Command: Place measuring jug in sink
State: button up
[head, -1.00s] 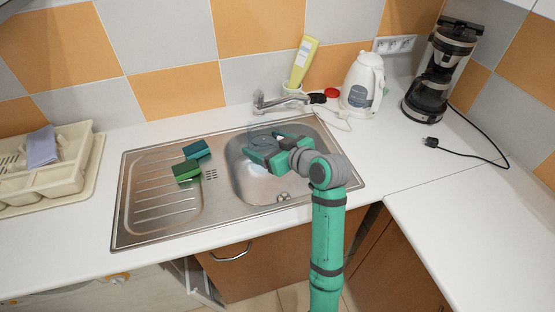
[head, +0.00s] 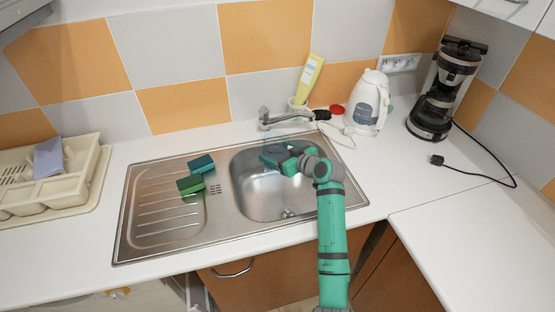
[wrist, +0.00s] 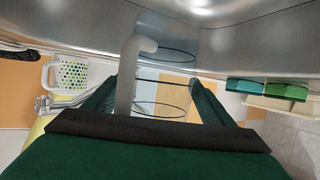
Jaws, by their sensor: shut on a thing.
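The measuring jug (head: 274,148) is clear and faint in the head view, at the back of the sink basin near the tap. The wrist view shows its see-through body and rim circles, with a pale curved handle (wrist: 127,75) between the fingers. My gripper (head: 280,158) is shut on the jug; its green fingers also show in the wrist view (wrist: 155,98). The steel sink (head: 262,200) has its basin on the right and a ribbed drainer on the left. I cannot tell whether the jug touches the basin.
The tap (head: 285,119) reaches over the back edge. Two green sponges (head: 190,185) lie on the drainer by the basin. A yellow bottle (head: 309,78), white kettle (head: 367,105) and coffee maker (head: 443,95) stand behind right. A cutlery tray (head: 60,180) is at left.

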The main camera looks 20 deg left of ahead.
jog(key=shift+w+f, duration=0.15)
jog(key=shift+f, duration=1.55)
jog(key=shift+f, duration=0.6)
jog(key=o, duration=1.1)
